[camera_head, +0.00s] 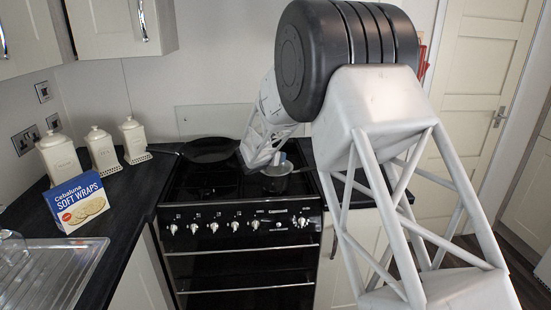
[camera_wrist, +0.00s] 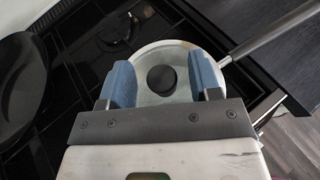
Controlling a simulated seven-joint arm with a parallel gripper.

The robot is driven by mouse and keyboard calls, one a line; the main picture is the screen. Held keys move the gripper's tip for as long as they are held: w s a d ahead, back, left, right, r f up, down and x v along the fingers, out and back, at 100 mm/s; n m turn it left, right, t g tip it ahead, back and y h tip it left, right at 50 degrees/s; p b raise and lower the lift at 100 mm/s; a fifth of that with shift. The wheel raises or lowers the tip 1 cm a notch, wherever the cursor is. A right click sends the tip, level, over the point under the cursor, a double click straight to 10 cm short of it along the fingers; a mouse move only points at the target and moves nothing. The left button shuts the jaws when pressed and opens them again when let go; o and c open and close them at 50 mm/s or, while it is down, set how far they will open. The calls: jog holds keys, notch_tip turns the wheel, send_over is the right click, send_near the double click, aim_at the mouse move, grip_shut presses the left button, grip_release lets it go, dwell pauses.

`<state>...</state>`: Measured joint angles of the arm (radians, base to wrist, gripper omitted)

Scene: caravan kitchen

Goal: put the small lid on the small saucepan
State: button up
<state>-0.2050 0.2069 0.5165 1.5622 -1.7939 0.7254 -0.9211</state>
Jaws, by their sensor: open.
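The small saucepan (camera_head: 275,184) stands on the right side of the hob, its long handle pointing right. In the wrist view its grey handle (camera_wrist: 272,33) runs to the upper right. The small lid (camera_wrist: 160,57), a pale disc with a round black knob, lies over the saucepan's mouth. It looks roughly centred; I cannot tell whether its rim is fully seated. My gripper (camera_wrist: 162,80) is open above the lid, its two blue fingers apart on either side of the knob. No contact with the knob is visible. In the head view my arm hides much of the lid.
A black frying pan (camera_head: 207,150) sits at the back left of the hob (camera_head: 190,188); it also shows in the wrist view (camera_wrist: 22,80). Several cream canisters (camera_head: 101,152) and a soft wraps box (camera_head: 78,204) stand on the left worktop. Narrow worktop lies right of the hob.

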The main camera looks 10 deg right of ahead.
jog(key=v, duration=1.1)
jog(key=shift+s, duration=0.15)
jog(key=shift+r, duration=0.1)
dwell(0.5)
jog(key=s+d+r+m+g, duration=0.35)
jog(key=s+d+m, duration=0.35)
jog(key=s, duration=0.6)
jog(key=s+d+r+m+g, duration=0.3)
jog(key=s+d+r+m, duration=0.35)
jog(key=s, duration=0.65)
jog(key=s+f+m+g+y, duration=0.1)
jog(key=s+f+m+y, duration=0.1)
jog(key=s+m, duration=0.6)
jog(key=s+f+m+g+y, duration=0.1)
jog(key=s+m+y, duration=0.4)
jog(key=s, duration=1.8)
jog(key=f+m, duration=0.1)
jog(key=m, duration=0.2)
jog(key=shift+d, duration=0.3)
